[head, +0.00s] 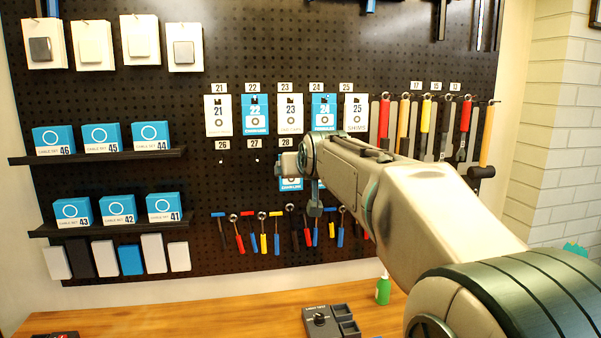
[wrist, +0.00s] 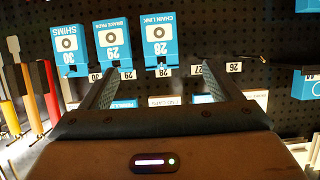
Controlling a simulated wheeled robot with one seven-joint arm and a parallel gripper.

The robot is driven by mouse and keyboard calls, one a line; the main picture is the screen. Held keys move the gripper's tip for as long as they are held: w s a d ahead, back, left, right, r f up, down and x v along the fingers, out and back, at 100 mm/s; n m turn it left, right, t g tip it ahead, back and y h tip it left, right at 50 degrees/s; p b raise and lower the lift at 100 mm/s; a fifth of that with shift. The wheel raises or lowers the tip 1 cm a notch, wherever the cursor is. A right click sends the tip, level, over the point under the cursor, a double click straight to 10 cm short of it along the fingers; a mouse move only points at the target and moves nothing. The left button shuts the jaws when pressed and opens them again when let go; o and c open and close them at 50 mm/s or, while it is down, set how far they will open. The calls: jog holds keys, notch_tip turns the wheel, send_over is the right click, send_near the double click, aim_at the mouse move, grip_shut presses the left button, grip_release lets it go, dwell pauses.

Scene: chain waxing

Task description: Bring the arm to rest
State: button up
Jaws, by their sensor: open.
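My arm (head: 420,205) is raised and stretched toward the dark pegboard. My gripper (wrist: 158,70) is open, with its two fingers apart in the wrist view and nothing held between them. The wrist view looks at the board upside down. A blue-and-white chain link packet (wrist: 158,40), numbered 28, hangs beyond the fingertips, between their lines; the gap to it is hard to judge. In the head view my wrist and gripper partly cover a blue-and-white packet (head: 290,184) under the 28 label, and the fingertips are not clear.
Packets 29 (wrist: 113,45) and 30 (wrist: 69,45) hang beside 28. Pegs 26 (head: 222,145) and 27 (head: 254,145) look bare. Small tools (head: 262,235) hang lower. A wooden bench (head: 220,310) below holds a grey device (head: 320,322) and a green bottle (head: 383,290).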

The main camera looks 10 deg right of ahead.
jog(key=s+f+g, duration=0.5)
jog(key=s+f, duration=0.8)
jog(key=s, duration=0.4)
jog(key=s+f+g, duration=0.4)
jog(key=s+f, duration=1)
jog(key=s, duration=0.4)
jog(key=shift+f+g+b, duration=0.3)
jog(key=shift+g+b, duration=0.1)
jog(key=shift+b, duration=0.05)
